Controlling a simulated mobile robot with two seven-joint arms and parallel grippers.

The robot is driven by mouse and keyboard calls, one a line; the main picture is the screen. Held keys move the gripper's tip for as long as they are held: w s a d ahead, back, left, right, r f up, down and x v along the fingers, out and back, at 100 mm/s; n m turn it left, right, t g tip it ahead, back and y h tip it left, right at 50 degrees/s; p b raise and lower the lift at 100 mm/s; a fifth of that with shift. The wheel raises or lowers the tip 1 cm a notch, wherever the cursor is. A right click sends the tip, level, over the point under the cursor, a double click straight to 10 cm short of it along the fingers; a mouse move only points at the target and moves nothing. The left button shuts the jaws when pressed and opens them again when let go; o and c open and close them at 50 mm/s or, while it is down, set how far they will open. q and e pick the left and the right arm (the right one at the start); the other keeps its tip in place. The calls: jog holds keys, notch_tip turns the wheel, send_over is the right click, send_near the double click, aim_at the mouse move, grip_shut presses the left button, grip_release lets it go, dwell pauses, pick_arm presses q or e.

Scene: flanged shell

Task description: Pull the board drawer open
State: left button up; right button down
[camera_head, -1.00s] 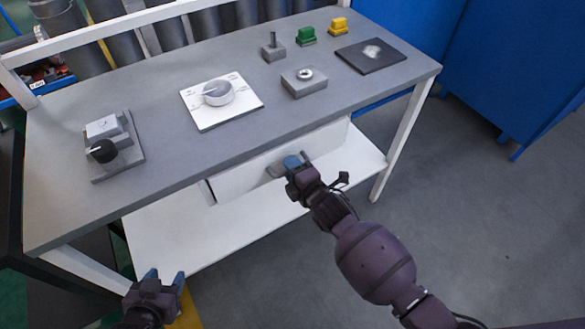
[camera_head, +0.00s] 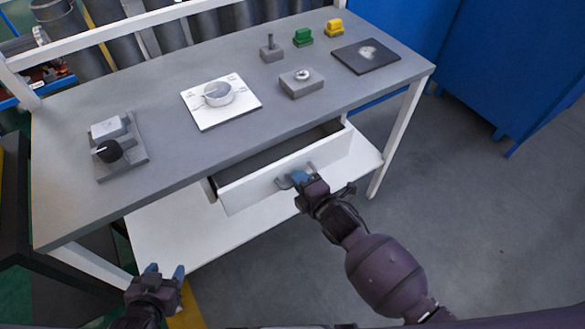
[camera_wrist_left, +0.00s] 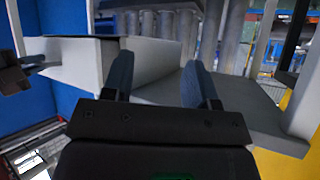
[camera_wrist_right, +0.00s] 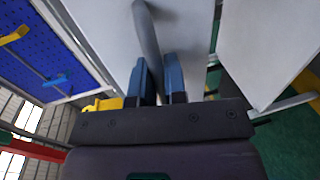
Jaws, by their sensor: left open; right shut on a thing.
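The white drawer (camera_head: 250,188) under the grey tabletop stands partly open, with its dark inside showing behind the front panel. A grey bar handle (camera_head: 287,181) sits on its front. My right gripper (camera_head: 301,179) is shut on the handle. In the right wrist view the handle (camera_wrist_right: 146,30) runs up from between the blue fingers (camera_wrist_right: 160,75). My left gripper (camera_head: 163,272) is open and empty at the lower left, apart from the drawer. In the left wrist view its blue fingers (camera_wrist_left: 160,80) are spread, with the drawer (camera_wrist_left: 75,62) beyond at the left.
On the table (camera_head: 180,157) stand a block with a black knob (camera_head: 109,151), a white dial plate (camera_head: 221,98), grey blocks (camera_head: 302,82), green (camera_head: 303,37) and yellow (camera_head: 334,27) pieces and a dark pad (camera_head: 366,55). A white lower shelf (camera_head: 180,235) lies below. The floor at right is clear.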

jog(key=f+p+v, duration=0.2)
jog(key=v, duration=0.8)
jog(key=f+p+v, duration=0.2)
jog(key=p+v, duration=0.1)
jog(key=v, duration=0.8)
jog(key=shift+s+d+p, duration=0.25)
jog(key=shift+s+p, duration=0.1)
jog(key=shift+f, duration=0.1)
jog(key=c, duration=1.2)
grip_release()
jog(key=shift+c, duration=0.2)
jog(key=shift+o, duration=0.2)
jog(key=shift+s, duration=0.1)
